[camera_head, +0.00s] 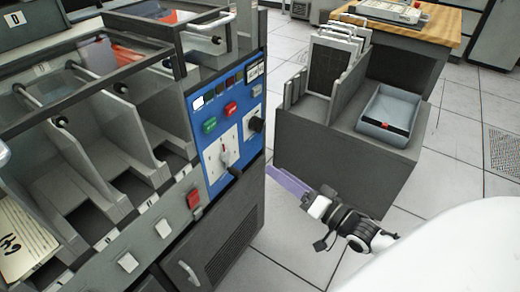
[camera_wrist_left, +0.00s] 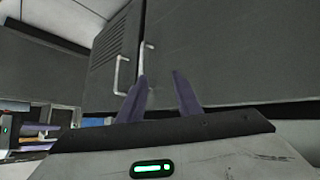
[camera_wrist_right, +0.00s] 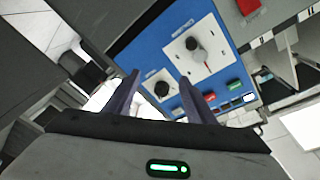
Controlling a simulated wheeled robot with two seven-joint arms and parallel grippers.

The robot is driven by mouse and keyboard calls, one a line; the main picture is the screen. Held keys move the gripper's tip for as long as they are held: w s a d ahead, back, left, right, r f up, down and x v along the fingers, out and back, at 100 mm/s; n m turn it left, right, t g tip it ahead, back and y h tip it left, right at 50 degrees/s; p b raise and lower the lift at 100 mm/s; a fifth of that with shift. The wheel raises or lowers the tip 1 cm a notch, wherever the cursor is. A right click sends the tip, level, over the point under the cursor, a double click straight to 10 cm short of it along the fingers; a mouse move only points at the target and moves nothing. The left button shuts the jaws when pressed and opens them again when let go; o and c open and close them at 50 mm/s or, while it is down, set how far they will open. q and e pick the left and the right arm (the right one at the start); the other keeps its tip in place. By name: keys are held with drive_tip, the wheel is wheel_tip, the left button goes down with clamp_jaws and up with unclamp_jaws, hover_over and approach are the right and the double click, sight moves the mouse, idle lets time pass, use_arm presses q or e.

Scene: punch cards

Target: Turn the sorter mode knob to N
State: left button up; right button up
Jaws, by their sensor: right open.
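The sorter's blue control panel (camera_head: 240,150) carries two knobs. One larger knob (camera_head: 225,157) with a red pointer sits on a white square plate; it also shows in the right wrist view (camera_wrist_right: 194,44). A smaller black knob (camera_head: 255,124) sits beside it, also in the right wrist view (camera_wrist_right: 161,88). The lettering is too small to tell which is the mode knob or where N lies. My right gripper (camera_head: 270,174) is open and empty, apart from the panel near its right edge. My left gripper (camera_wrist_left: 160,76) is open and empty, facing a grey cabinet door; the head view does not show it.
Green (camera_head: 209,125) and red (camera_head: 230,108) buttons sit above the knobs. Card pockets (camera_head: 100,150) fill the left. A grey cabinet (camera_head: 335,160) with a tray (camera_head: 388,112) stands right of the panel. The floor between them is open.

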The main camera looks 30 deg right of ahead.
drive_tip(key=m+t+b, duration=0.1)
drive_tip(key=m+t, duration=0.1)
approach(258, 125)
drive_tip(key=f+b+x, duration=0.1)
drive_tip(key=x, duration=0.6)
drive_tip(key=shift+w+b, duration=0.35)
drive_tip(key=shift+w, duration=0.25)
drive_tip(key=shift+d+r, duration=0.1)
drive_tip(key=c, duration=1)
drive_tip(key=shift+c, duration=0.2)
